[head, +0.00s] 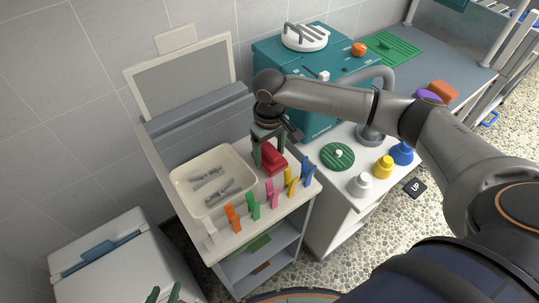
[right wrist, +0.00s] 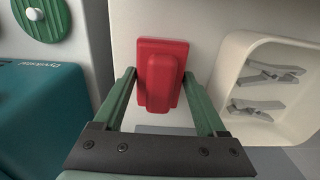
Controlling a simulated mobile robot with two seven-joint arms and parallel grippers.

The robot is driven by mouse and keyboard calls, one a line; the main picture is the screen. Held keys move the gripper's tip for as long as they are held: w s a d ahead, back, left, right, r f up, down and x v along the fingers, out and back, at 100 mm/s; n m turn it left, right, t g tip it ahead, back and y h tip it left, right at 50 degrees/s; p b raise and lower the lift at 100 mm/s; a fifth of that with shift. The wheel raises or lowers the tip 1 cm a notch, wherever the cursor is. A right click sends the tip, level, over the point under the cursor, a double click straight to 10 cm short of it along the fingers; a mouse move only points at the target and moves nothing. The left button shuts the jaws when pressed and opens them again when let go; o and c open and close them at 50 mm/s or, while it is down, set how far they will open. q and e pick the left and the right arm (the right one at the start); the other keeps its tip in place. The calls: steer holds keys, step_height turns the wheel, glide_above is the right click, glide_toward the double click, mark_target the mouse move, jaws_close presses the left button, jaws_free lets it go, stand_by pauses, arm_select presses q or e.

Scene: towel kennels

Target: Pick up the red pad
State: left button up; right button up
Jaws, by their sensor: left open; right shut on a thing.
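The red pad (head: 272,159) is at the top of the white cart, right of the cream tray. It has a wide flat base and a narrower raised block; in the right wrist view the red pad (right wrist: 161,75) lies between the green fingers. My right gripper (head: 270,152) comes down from above and is shut on it, one finger along each side. I cannot tell whether the pad touches the cart top or is slightly above it. My left gripper (head: 164,294) is open and empty at the bottom edge, only its green fingertips showing.
The cream tray (head: 178,180) holds grey clips. Several coloured clips, including an orange one (head: 233,218) and a blue one (head: 308,171), line the cart's front edge. A teal machine (head: 275,60) stands behind. A green disc (head: 338,156) and knobs sit on the right counter.

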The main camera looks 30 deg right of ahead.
mark_target(269, 150)
step_height(269, 150, up, 10)
steer(key=shift+r+p, duration=0.1)
steer(key=shift+p, duration=0.9)
